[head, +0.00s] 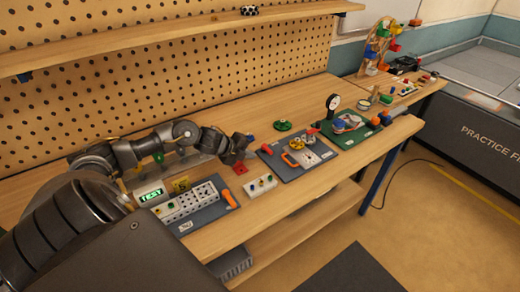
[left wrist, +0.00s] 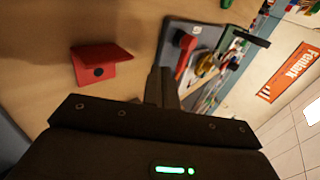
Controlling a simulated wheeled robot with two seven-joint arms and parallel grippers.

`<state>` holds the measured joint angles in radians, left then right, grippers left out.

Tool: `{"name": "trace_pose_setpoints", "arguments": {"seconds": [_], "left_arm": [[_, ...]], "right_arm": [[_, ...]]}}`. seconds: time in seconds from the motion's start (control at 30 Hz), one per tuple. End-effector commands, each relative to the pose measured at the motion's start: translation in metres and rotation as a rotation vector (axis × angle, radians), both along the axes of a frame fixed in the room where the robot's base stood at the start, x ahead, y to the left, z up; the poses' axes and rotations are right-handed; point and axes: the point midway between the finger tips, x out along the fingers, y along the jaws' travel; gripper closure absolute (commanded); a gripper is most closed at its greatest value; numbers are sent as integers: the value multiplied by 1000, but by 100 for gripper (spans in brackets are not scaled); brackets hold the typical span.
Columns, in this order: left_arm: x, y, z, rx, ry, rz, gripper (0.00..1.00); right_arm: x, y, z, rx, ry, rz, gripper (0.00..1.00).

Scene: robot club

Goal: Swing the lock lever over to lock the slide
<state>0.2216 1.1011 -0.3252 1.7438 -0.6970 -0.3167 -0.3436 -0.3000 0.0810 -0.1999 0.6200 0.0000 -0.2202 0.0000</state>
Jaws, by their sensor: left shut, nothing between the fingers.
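A dark grey board (head: 287,172) on the bench carries a red lever (head: 267,149), an orange handle (head: 290,159) and a yellow knob (head: 297,143). In the left wrist view the red lever (left wrist: 185,56) lies on the board beside a brass-yellow round part (left wrist: 206,63). I cannot tell for certain which part is the lock lever or the slide. My left gripper (head: 246,141) is above the bench just left of the board, apart from the lever. Its fingers (left wrist: 161,84) are shut and empty. My right gripper is not in view.
A red bracket (head: 239,169) stands on the bench below the left gripper; it also shows in the wrist view (left wrist: 98,66). A nearer panel with an orange handle (head: 228,198) and a small white block (head: 260,186) lie close by. A green board (head: 335,139) is farther right.

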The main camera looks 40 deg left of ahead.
Motion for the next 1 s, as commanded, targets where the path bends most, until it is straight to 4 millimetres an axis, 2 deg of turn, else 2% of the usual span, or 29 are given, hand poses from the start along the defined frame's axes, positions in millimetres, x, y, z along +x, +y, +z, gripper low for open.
{"name": "trace_pose_setpoints", "arguments": {"seconds": [0.07, 0.1, 0.33, 0.83, 1.0], "left_arm": [[11, -5, -7, -4, 0, 1, 100], [19, -6, -3, -4, -4, 1, 100], [41, -12, -6, 0, 0, 0, 100], [46, -14, -8, 1, 1, -1, 100], [55, -27, -7, -2, -3, 6, 100]], "right_arm": [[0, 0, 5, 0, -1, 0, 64], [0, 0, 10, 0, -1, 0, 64], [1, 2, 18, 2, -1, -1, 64], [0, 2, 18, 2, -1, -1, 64], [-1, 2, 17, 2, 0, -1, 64]]}}
